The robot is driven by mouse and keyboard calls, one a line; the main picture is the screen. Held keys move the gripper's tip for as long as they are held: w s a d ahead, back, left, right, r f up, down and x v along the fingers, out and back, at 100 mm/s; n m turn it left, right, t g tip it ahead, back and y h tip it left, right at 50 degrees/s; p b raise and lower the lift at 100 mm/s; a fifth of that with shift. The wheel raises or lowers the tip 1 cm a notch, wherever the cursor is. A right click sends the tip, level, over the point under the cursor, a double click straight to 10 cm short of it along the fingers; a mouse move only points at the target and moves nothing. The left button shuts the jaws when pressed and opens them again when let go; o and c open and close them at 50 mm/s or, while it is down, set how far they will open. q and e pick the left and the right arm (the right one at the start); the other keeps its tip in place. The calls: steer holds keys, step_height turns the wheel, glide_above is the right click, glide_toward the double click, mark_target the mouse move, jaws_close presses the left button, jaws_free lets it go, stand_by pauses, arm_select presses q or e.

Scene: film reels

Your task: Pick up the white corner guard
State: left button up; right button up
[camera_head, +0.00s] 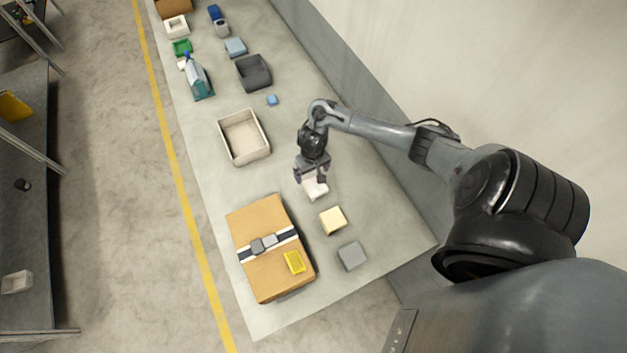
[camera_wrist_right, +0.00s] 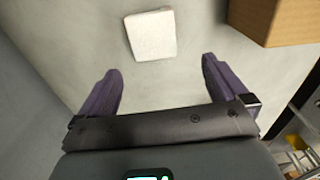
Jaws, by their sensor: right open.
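The white corner guard (camera_head: 316,190) lies on the grey table, right of the cardboard box in the head view. In the right wrist view it shows as a pale, speckled, roughly square block (camera_wrist_right: 151,36) just beyond the fingertips. My right gripper (camera_head: 310,177) is over the guard's far edge and partly hides it. In the wrist view my right gripper (camera_wrist_right: 161,66) is open, with its two dark purple fingers apart and nothing between them. My left gripper is not in view.
A taped cardboard box (camera_head: 253,215) with a yellow block (camera_head: 294,261) on it stands left of the guard. A cream block (camera_head: 333,220) and a grey block (camera_head: 352,255) lie nearer. An open white tray (camera_head: 265,138) sits farther back. A wall runs along the right.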

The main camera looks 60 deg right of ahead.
steer(key=shift+s+d+f, duration=0.1)
steer(key=shift+d+f, duration=0.2)
steer(key=shift+f, duration=0.05)
steer(key=b, duration=0.1)
glide_above(315, 185)
steer(key=shift+m, duration=0.3)
steer(key=f, duration=0.4)
steer(key=shift+w+d+f, duration=0.1)
steer(key=shift+w+f, duration=0.2)
steer(key=shift+w, duration=0.05)
steer(key=shift+s+f+b, duration=0.15)
steer(key=shift+f+b, duration=0.15)
steer(key=shift+f, duration=1.05)
steer(key=shift+s+f+b, duration=0.1)
steer(key=shift+f+b, duration=0.2)
steer(key=shift+f, duration=1.05)
steer(key=c, duration=0.9)
